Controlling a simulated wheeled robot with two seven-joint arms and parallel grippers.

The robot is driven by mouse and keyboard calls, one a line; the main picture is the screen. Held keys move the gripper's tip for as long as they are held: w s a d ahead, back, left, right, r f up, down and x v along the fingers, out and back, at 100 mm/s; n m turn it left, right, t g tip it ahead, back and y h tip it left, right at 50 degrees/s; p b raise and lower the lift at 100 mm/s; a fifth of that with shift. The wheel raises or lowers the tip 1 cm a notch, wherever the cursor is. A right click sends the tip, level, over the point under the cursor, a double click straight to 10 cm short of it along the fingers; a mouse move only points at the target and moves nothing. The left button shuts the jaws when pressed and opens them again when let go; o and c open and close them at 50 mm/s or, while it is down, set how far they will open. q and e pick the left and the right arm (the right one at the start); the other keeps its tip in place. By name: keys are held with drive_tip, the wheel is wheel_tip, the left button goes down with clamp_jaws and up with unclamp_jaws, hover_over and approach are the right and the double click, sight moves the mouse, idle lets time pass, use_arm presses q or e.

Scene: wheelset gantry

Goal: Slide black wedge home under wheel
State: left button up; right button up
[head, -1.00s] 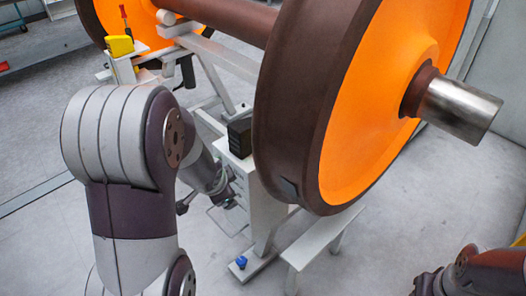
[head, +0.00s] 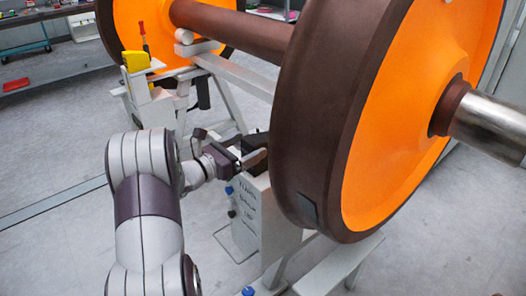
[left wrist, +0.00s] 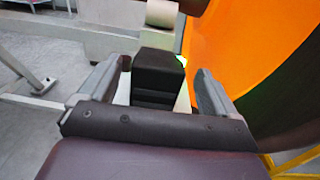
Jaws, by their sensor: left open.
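The black wedge (head: 256,138) sits on top of the white stand (head: 262,215), beside the tread of the near brown-rimmed wheel (head: 320,110). My left gripper (head: 256,155) is at the wedge and partly hides it in the head view. In the left wrist view the wedge (left wrist: 158,75) stands between the two spread fingers of the left gripper (left wrist: 164,72), with a gap visible on each side. The wheel's orange face (left wrist: 255,45) is to the right there. The wedge's contact with the wheel is hidden. My right gripper is out of view.
A brown axle (head: 235,28) runs to a far orange wheel (head: 150,20). A yellow block (head: 135,61) and a red-handled tool (head: 144,38) are on the far part of the frame. A white beam (head: 340,262) lies below the near wheel.

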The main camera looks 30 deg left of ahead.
sight(258, 138)
use_arm(q)
drive_tip(key=x, duration=0.5)
drive_tip(key=shift+a+f, duration=0.1)
drive_tip(key=shift+f, duration=0.05)
drive_tip(key=c, duration=1.4)
